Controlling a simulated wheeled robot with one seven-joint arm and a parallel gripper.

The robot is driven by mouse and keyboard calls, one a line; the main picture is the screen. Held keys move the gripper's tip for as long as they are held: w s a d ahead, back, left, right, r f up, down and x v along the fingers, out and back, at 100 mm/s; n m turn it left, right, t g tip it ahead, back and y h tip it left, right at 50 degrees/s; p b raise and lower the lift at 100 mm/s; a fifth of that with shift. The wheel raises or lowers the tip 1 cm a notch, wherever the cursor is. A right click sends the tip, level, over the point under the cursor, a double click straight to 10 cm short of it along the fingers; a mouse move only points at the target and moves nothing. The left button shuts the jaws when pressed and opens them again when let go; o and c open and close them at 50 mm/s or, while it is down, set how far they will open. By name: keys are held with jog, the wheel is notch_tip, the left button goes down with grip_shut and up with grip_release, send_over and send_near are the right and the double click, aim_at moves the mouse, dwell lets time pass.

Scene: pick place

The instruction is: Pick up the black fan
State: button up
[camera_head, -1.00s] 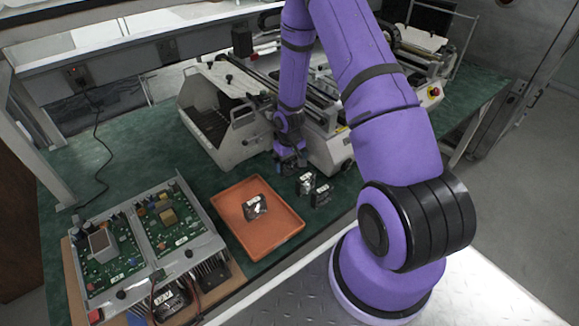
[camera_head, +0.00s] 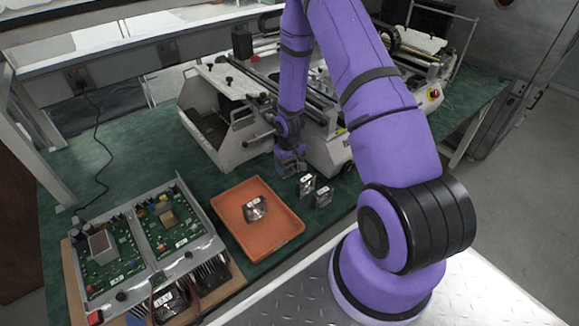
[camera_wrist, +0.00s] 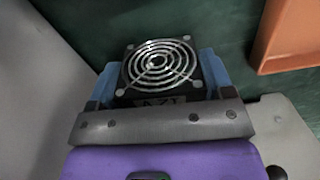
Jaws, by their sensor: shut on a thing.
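My gripper (camera_wrist: 160,85) has a blue finger on each side of a black fan (camera_wrist: 158,68) with a round silver wire grille, and is shut on it. In the head view my gripper (camera_head: 290,168) is low over the green bench, between the machine and the orange tray. The held fan cannot be made out clearly there, and whether it touches the bench is unclear. Two more small black fans stand on the bench just right of my gripper, one nearer (camera_head: 305,186) and one further right (camera_head: 322,196). Another fan (camera_head: 255,208) lies in the orange tray (camera_head: 283,240).
The tray's edge (camera_wrist: 285,60) shows at the upper right of the wrist view. A grey machine (camera_head: 225,140) stands close behind my gripper. Circuit boards in a metal frame (camera_head: 150,235) sit left of the tray. Bare green bench (camera_head: 160,150) lies at the back left.

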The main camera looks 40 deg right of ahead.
notch_tip(320, 180, up, 14)
dwell(1.6)
jog(key=shift+r, duration=0.1)
